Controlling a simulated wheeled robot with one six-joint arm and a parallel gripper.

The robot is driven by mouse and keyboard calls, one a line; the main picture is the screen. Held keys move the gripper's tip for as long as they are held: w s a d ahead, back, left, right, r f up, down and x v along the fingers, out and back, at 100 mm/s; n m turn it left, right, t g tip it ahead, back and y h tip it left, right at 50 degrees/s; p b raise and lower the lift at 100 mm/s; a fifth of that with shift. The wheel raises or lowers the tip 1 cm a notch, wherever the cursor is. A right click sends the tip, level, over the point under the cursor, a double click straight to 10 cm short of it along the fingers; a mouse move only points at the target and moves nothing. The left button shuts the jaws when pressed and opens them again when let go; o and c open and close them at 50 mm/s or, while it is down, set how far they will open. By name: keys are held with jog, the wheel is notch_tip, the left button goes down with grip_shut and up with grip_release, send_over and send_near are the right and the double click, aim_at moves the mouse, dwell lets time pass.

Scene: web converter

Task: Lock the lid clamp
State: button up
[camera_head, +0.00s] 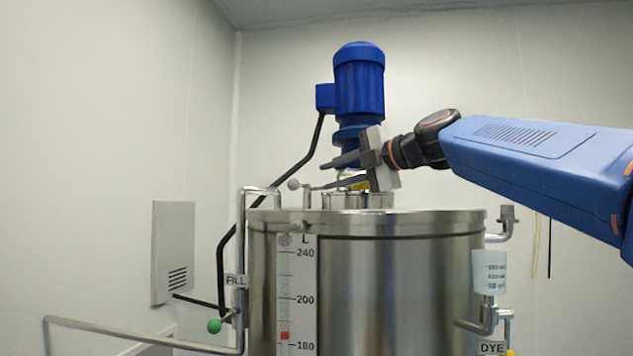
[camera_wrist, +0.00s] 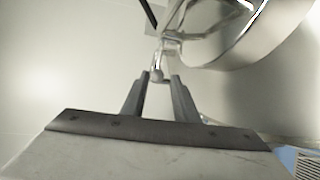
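The clamp lever's ball knob (camera_head: 293,184) stands above the left part of the steel tank's lid (camera_head: 420,215), with a thin rod running right from it. In the wrist view, the ball knob (camera_wrist: 157,75) is at the end of a short handle below a metal bracket (camera_wrist: 172,43). My gripper (camera_head: 318,175) is open, its fingers pointing left just right of the knob. In the wrist view, my gripper (camera_wrist: 158,82) has the knob lined up between its fingertips, apparently just beyond them. Contact cannot be told. My gripper partly hides the clamp rod in the head view.
A blue motor (camera_head: 358,82) stands close behind my gripper. A steel collar (camera_head: 357,200) rises from the lid below it. A bent fill pipe (camera_head: 241,240) is left of the knob, and a translucent dye cup (camera_head: 488,272) hangs on the tank's right.

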jog(key=shift+v, duration=3)
jog(key=shift+c, duration=0.7)
